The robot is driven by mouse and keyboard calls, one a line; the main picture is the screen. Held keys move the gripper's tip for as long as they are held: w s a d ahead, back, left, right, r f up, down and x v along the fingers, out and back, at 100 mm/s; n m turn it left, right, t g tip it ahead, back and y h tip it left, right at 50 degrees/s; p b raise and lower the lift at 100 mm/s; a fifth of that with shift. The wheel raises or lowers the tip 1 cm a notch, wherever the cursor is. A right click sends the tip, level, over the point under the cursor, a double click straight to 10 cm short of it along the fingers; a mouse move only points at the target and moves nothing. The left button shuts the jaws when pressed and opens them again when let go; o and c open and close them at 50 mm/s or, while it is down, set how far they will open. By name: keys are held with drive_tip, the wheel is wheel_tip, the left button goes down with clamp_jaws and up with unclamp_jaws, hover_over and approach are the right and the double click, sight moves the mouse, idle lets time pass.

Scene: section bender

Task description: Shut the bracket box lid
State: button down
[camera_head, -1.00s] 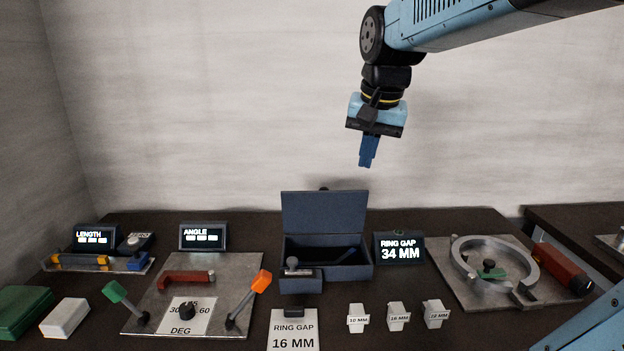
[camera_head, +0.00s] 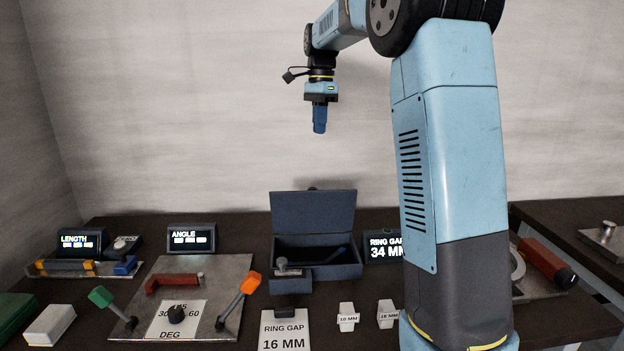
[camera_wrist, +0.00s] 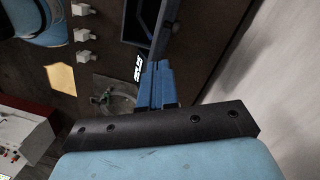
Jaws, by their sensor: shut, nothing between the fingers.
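The bracket box (camera_head: 340,270) is dark blue-grey and stands at the back middle of the bench. Its lid (camera_head: 312,213) is open and stands upright at the box's rear edge. A dark bar-like piece shows inside the box. My gripper (camera_head: 319,131) is shut and empty, pointing down in the air above the lid and apart from it. In the wrist view the gripper's blue fingers (camera_wrist: 157,84) are together, and part of the box (camera_wrist: 135,22) shows past them at the top.
My arm covers the right of the bench, hiding most of the ring plate. A ring gap display (camera_head: 382,247) stands right of the box. A grey-knobbed block (camera_head: 290,280) is at the box's front left. The angle plate (camera_head: 235,275) lies left. Air around the lid looks clear.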

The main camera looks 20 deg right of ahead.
drive_tip(key=w+f+m+g, duration=0.2)
drive_tip(key=w+f+m, duration=0.35)
drive_tip(key=w, duration=0.45)
drive_tip(key=s+x, duration=0.2)
drive_tip(key=x, duration=1.1)
drive_tip(key=shift+a+r, duration=0.25)
